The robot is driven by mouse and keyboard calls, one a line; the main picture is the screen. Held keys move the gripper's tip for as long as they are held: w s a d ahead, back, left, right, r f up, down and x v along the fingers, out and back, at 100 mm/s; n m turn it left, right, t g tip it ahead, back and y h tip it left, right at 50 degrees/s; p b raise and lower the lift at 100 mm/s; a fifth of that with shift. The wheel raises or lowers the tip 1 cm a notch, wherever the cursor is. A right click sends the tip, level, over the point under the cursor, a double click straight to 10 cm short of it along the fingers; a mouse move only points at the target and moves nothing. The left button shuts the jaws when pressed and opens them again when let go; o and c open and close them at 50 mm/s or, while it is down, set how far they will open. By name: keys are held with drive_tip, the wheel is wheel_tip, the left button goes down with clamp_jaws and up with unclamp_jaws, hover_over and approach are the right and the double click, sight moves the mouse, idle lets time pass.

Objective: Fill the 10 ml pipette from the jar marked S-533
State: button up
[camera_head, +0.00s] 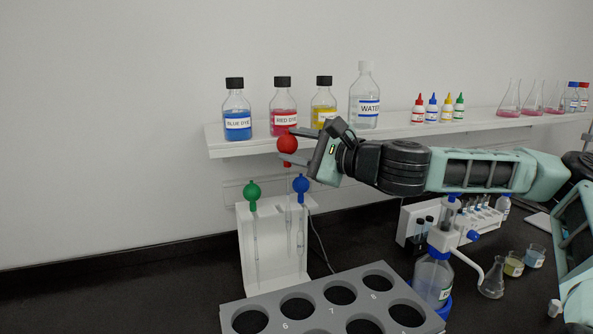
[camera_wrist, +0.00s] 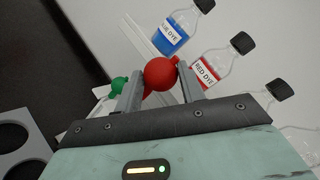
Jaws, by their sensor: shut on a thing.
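My gripper (camera_head: 287,144) is shut on the red bulb (camera_head: 288,143) of a pipette, just in front of the shelf edge. In the wrist view the red bulb (camera_wrist: 160,74) sits between both fingers. The white pipette stand (camera_head: 268,270) is below, with a green-bulbed pipette (camera_head: 252,192) and a blue-bulbed pipette (camera_head: 300,185) in it. A thin glass stem shows in the stand under the red bulb; I cannot tell whether the held pipette's tip is clear. No volume marks are readable. No label reading S-533 can be made out.
The wall shelf (camera_head: 400,137) holds a blue dye bottle (camera_head: 237,112), a red dye bottle (camera_head: 283,112), a yellow bottle (camera_head: 323,110) and a water bottle (camera_head: 365,100). A grey numbered rack (camera_head: 270,306) stands in front. A dispenser bottle (camera_head: 433,280) and small beakers (camera_head: 514,264) stand right.

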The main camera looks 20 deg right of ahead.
drive_tip(key=shift+s+r, duration=0.2)
drive_tip(key=shift+r, duration=0.4)
drive_tip(key=shift+s+r, duration=0.1)
drive_tip(key=shift+s, duration=0.25)
drive_tip(key=s+b, duration=0.2)
drive_tip(key=s, duration=0.4)
drive_tip(key=shift+s, duration=0.25)
wheel_tip(320, 180, up, 3)
drive_tip(key=p, duration=0.3)
